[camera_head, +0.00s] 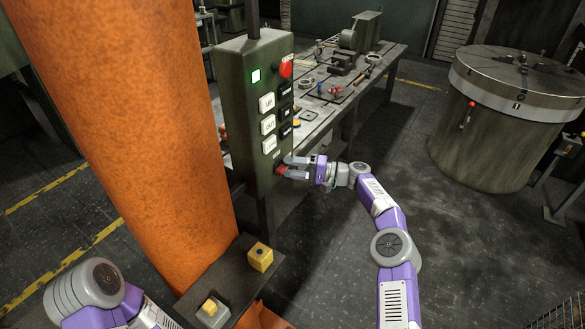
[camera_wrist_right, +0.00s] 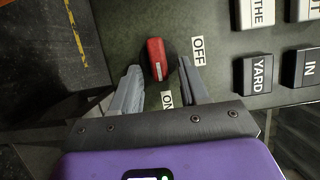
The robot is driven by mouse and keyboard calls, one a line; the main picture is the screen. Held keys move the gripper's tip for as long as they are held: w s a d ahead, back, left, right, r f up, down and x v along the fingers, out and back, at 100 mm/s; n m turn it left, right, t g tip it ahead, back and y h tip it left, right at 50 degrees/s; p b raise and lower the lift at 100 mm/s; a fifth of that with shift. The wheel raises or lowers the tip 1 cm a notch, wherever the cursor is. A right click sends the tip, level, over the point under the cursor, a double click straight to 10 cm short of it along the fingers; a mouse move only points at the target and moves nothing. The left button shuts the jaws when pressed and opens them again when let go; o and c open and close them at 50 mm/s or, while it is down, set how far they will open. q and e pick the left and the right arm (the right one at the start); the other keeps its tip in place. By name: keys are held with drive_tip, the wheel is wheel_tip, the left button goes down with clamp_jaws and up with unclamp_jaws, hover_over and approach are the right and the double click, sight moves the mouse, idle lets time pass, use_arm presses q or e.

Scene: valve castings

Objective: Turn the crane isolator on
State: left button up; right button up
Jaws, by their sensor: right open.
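The crane control box (camera_head: 240,120) is a dark green panel on a post beside the orange column. Its isolator is a red knob (camera_wrist_right: 156,58) low on the panel, with a white stripe; it also shows in the head view (camera_head: 281,169). In the right wrist view the OFF label (camera_wrist_right: 198,50) is to the knob's right and the ON label (camera_wrist_right: 168,99) below it. The stripe lies at the knob's lower end, toward ON. My right gripper (camera_wrist_right: 158,80) is open, its fingers on either side of the knob, with gaps visible. A green lamp (camera_head: 256,76) is lit. My left gripper is out of view.
Push buttons (camera_head: 267,103) and a red stop button (camera_head: 286,69) sit above the isolator. A workbench (camera_head: 385,55) with tools stands behind, and a round drum (camera_head: 480,150) stands right. A shelf below carries a yellow block (camera_head: 260,257). Floor between is clear.

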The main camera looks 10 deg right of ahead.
drive_tip(key=v, duration=0.7)
drive_tip(key=shift+d, duration=0.35)
drive_tip(key=shift+s, duration=0.1)
